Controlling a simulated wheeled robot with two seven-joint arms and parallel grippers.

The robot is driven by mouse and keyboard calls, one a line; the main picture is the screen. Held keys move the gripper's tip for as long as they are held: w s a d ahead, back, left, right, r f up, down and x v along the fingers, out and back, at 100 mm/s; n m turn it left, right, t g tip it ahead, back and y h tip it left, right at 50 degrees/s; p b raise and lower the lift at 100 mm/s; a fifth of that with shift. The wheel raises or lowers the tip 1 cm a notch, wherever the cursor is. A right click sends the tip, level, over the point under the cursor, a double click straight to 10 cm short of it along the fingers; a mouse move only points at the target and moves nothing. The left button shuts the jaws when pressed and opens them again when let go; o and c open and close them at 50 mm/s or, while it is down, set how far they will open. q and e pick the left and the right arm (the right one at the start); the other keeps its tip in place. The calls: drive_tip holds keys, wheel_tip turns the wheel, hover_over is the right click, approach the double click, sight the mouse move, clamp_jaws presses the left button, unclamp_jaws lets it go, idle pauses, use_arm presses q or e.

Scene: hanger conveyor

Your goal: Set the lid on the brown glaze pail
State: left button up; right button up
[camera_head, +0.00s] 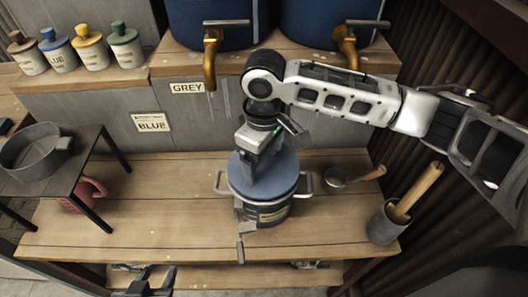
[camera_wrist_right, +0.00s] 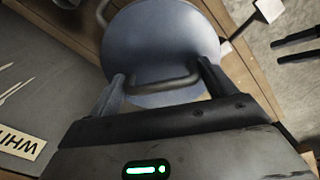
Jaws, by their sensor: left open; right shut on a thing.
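A round blue lid (camera_head: 262,181) is over the top of a dark pail (camera_head: 264,213) with side handles and a tan label, on the wooden bench. My right gripper (camera_head: 259,158) comes down from above and is shut on the lid's bar handle. In the right wrist view the lid (camera_wrist_right: 165,35) fills the upper middle, with its handle (camera_wrist_right: 160,84) between my fingers. I cannot tell whether the lid rests fully on the rim. The glaze inside is hidden. My left gripper (camera_head: 150,280) is open and empty at the bottom edge.
A ladle (camera_head: 338,178) lies right of the pail, and a grey crock (camera_head: 386,224) with a wooden-handled tool stands further right. Tapped blue vats stand behind. The bench's left-middle is clear.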

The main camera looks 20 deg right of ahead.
idle(0.4)
drive_tip(key=shift+f, duration=0.3)
drive_tip(key=shift+f+p, duration=0.15)
drive_tip(key=shift+p, duration=0.15)
idle(0.4)
idle(0.4)
drive_tip(key=o, duration=0.7)
drive_tip(key=shift+f, duration=0.1)
drive_tip(key=shift+o, duration=0.6)
